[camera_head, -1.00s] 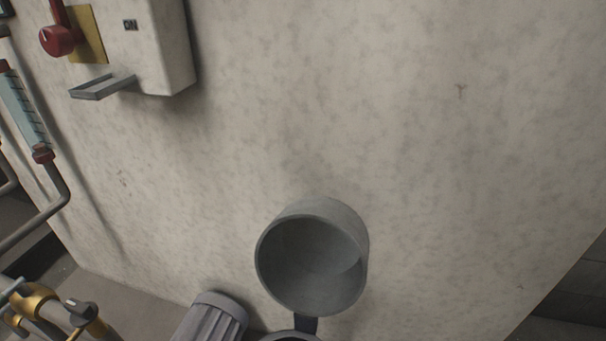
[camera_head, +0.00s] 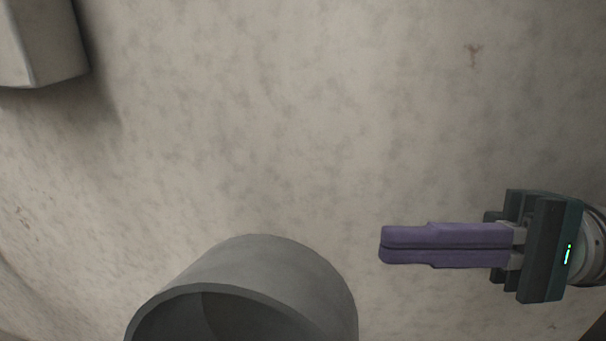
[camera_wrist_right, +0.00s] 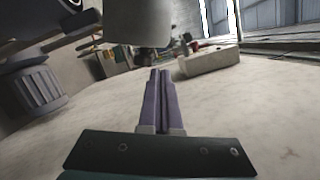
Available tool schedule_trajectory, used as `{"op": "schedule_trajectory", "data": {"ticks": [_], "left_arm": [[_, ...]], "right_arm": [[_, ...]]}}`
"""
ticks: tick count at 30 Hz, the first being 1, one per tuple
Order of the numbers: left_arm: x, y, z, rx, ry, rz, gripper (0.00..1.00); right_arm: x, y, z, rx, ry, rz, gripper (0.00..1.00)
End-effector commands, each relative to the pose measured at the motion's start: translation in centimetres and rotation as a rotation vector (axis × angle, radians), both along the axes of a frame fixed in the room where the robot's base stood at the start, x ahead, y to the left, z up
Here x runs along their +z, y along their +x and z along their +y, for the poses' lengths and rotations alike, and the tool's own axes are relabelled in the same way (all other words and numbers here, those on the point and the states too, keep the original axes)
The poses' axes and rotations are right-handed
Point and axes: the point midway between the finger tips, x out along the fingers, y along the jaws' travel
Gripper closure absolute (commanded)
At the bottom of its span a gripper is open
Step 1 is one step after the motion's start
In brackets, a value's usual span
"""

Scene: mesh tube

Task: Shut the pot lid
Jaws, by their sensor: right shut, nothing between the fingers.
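A grey round body, probably the same piece, shows at the top of the right wrist view (camera_wrist_right: 140,22). My right gripper (camera_head: 382,245) has purple fingers, shut and empty. It points left, to the right of the lid and apart from it. My left gripper is not in view.
A pale box (camera_head: 38,45) juts out at the upper left. In the wrist view, a ribbed grey cylinder (camera_wrist_right: 38,95) is at the left and a pale box (camera_wrist_right: 207,62) lies ahead.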

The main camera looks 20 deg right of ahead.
Motion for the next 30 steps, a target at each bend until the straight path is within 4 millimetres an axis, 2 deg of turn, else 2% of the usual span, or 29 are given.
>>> {"op": "schedule_trajectory", "data": {"ticks": [6,12,30], "left_arm": [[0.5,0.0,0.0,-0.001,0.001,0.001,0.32],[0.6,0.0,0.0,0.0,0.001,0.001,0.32],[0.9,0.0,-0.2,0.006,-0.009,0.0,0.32]], "right_arm": [[0.5,1.4,3.9,0.003,0.003,-0.002,1.0],[0.7,2.3,6.0,0.002,0.0,-0.001,1.0],[0.9,2.4,6.9,0.002,-0.01,-0.014,1.0]]}}
